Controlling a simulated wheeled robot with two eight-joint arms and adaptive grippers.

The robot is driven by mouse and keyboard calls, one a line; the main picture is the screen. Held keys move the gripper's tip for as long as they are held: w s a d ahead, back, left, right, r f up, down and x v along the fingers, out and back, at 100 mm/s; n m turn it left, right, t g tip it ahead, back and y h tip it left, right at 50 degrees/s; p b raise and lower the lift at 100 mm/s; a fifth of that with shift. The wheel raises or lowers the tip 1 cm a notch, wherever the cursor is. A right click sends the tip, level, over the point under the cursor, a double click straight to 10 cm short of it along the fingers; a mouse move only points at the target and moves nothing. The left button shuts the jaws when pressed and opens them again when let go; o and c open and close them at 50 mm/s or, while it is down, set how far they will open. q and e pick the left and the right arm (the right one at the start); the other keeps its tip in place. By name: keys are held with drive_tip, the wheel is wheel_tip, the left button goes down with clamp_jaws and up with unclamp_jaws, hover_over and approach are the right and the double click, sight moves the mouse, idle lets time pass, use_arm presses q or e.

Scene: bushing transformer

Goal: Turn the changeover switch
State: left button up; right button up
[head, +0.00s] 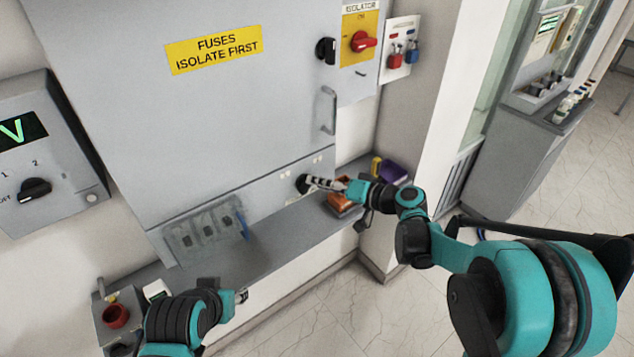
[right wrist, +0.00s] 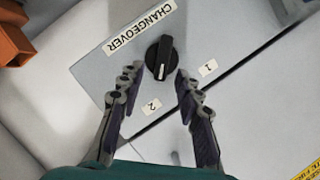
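The changeover switch is a black rotary knob (right wrist: 160,58) on a grey panel under a CHANGEOVER label (right wrist: 139,27). Its white pointer mark faces the lower edge of the right wrist view, between the labels 2 (right wrist: 151,106) and 1 (right wrist: 208,68). In the head view the knob (head: 303,184) sits low on the right of the big cabinet. My right gripper (right wrist: 159,72) is open, its fingertips on either side of the knob; I cannot tell whether they touch it. It also shows in the head view (head: 325,185). My left gripper (head: 241,296) is low at left, its fingers barely visible.
A ledge (head: 275,236) runs under the cabinet, with orange (head: 341,201) and purple (head: 392,171) items near my right gripper. A red-button box (head: 116,316) stands near my left arm. A red isolator handle (head: 363,42) and a door handle (head: 328,110) are above.

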drive_tip(key=v, duration=1)
drive_tip(key=shift+s+d, duration=0.15)
drive_tip(key=shift+s, duration=0.05)
drive_tip(key=s+f+g+h+b, duration=0.25)
drive_tip(key=s+f+h, duration=0.35)
drive_tip(key=s, duration=0.4)
drive_tip(key=s+d+f+h+b, duration=0.2)
drive_tip(key=s+d+f+h, duration=0.3)
drive_tip(key=s, duration=0.6)
wheel_tip(320, 180, down, 2)
drive_tip(key=shift+s+d+f+m+t+h+b, duration=0.1)
drive_tip(key=shift+s+d+m+t+h+b, duration=0.3)
drive_tip(key=shift+d, duration=0.65)
